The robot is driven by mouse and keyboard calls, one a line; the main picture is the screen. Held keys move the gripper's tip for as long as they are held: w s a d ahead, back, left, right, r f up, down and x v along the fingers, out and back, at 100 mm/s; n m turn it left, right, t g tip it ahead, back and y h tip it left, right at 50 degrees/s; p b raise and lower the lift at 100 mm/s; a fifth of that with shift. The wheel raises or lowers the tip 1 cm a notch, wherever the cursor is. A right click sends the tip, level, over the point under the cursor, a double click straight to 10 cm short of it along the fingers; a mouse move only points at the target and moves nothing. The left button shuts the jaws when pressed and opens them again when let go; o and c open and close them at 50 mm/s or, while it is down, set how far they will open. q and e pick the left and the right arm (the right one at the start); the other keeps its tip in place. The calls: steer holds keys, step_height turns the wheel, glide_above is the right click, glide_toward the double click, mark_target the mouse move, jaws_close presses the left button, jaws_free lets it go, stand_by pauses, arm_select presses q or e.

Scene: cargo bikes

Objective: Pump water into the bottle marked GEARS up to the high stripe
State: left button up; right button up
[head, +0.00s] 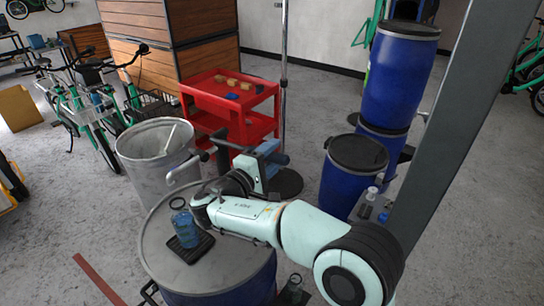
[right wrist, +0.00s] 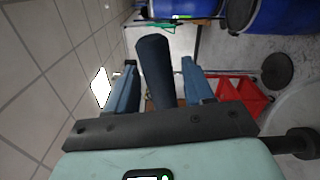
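A clear blue-tinted bottle (head: 186,231) with a loop at its top stands on a black mat (head: 200,247) on the grey lid of a blue drum (head: 240,277). No GEARS mark or stripe can be read on it, and its water level is unclear. A pump with a metal lever (head: 222,141) rises behind the bottle, partly hidden by my right arm. My right gripper (head: 270,160) is at the pump. In the right wrist view, a dark cylindrical handle (right wrist: 155,65) lies between its parted fingers (right wrist: 160,82), with a narrow gap on the right. My left gripper is out of view.
Another clear bottle (head: 294,288) shows at the front edge. More small bottles (head: 368,203) stand beside blue barrels (head: 345,180) at right. A grey bin (head: 155,160) and a red cart (head: 215,105) stand behind the drum. A grey post (head: 455,125) crosses the right side.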

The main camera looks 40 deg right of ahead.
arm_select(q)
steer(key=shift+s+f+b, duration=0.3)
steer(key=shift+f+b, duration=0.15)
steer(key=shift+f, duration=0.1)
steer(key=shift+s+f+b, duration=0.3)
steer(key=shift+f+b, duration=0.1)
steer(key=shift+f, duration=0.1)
arm_select(e)
steer(key=v, duration=1.3)
steer(key=shift+a, duration=0.2)
